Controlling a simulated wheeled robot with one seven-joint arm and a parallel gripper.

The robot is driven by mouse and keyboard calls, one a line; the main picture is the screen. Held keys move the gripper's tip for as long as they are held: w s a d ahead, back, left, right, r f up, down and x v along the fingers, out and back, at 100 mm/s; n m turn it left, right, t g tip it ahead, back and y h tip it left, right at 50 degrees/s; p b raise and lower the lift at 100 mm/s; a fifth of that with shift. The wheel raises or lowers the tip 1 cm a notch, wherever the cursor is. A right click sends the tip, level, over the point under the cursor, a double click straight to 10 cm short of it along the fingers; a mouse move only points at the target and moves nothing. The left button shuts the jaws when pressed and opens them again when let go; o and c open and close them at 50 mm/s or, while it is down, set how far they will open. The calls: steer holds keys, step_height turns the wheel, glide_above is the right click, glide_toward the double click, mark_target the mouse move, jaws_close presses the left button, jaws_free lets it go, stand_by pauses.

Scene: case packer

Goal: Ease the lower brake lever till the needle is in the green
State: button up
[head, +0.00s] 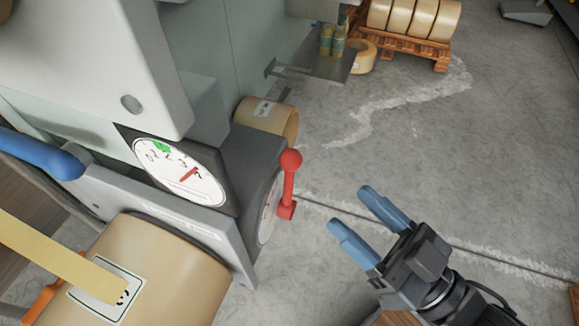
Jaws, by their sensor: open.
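The brake lever (290,184) is red with a round knob on top and a square block at its base. It stands upright on the side of a dark grey housing. A white dial (180,171) on the front of the housing has a green band (163,147) at its upper left and a red needle (189,173). The needle points right, away from the green. My gripper (359,218) is open and empty, with blue fingers. It is to the right of the lever and apart from it.
A tape roll (160,272) with a label sits below the dial, its yellow tape running left. A blue handle (40,153) is at the left edge. A cardboard-coloured roll (268,118) lies behind the housing. A pallet of rolls (413,20) stands at the back.

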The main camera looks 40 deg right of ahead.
mark_target(291, 157)
steer(key=w+a+r, duration=0.1)
steer(key=w, duration=0.2)
steer(key=w+r+n+t+y, duration=0.1)
steer(key=w, duration=0.3)
steer(key=w+a+r+y, duration=0.1)
steer(key=w, duration=0.3)
steer(key=shift+w+a+t+p, duration=0.15)
steer(key=shift+a+t+p, duration=0.15)
steer(key=shift+t+p, duration=0.1)
steer(key=shift+c, duration=0.5)
jaws_close()
